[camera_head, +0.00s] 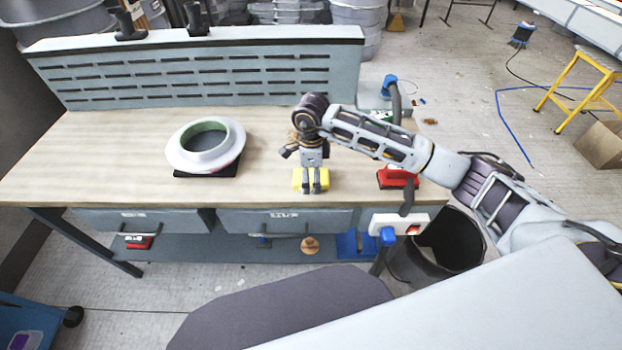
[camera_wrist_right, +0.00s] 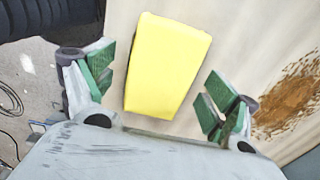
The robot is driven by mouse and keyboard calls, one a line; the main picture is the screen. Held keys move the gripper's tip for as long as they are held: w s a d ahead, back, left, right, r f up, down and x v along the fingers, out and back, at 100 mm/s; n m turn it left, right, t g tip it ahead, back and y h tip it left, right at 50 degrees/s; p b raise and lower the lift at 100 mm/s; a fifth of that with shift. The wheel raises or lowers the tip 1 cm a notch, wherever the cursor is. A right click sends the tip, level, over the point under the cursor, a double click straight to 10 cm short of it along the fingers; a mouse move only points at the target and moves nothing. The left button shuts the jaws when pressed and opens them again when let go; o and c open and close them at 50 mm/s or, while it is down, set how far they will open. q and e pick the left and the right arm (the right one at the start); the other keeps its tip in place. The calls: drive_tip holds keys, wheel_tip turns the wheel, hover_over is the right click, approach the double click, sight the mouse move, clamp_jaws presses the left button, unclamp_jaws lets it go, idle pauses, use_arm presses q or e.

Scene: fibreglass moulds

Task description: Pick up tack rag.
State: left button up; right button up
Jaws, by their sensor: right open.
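The tack rag (camera_head: 299,181) looks like a yellow block lying on the wooden workbench (camera_head: 90,160) near its front edge. In the right wrist view the yellow tack rag (camera_wrist_right: 165,65) shows between and beyond the green finger pads. My right gripper (camera_head: 312,190) points down at the yellow rag and partly hides it in the head view. In the wrist view my right gripper (camera_wrist_right: 157,92) is open, with its fingers wide apart on either side of the rag. Whether the fingertips touch the rag or bench cannot be told. My left gripper is not in view.
A white ring mould (camera_head: 206,150) sits on a dark base to the left. A red object (camera_head: 397,178) lies right of my gripper. A slotted panel (camera_head: 200,75) stands along the bench's back. A brown stain (camera_wrist_right: 288,100) marks the bench. A dark bin (camera_head: 440,250) stands below right.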

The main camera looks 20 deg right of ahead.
sight(311, 176)
drive_tip(key=c, duration=1)
drive_tip(key=shift+r, duration=0.1)
drive_tip(key=shift+c, duration=0.2)
wheel_tip(311, 176, up, 10)
drive_tip(key=b, duration=0.1)
idle(0.5)
drive_tip(key=o, duration=0.4)
drive_tip(key=c, duration=0.4)
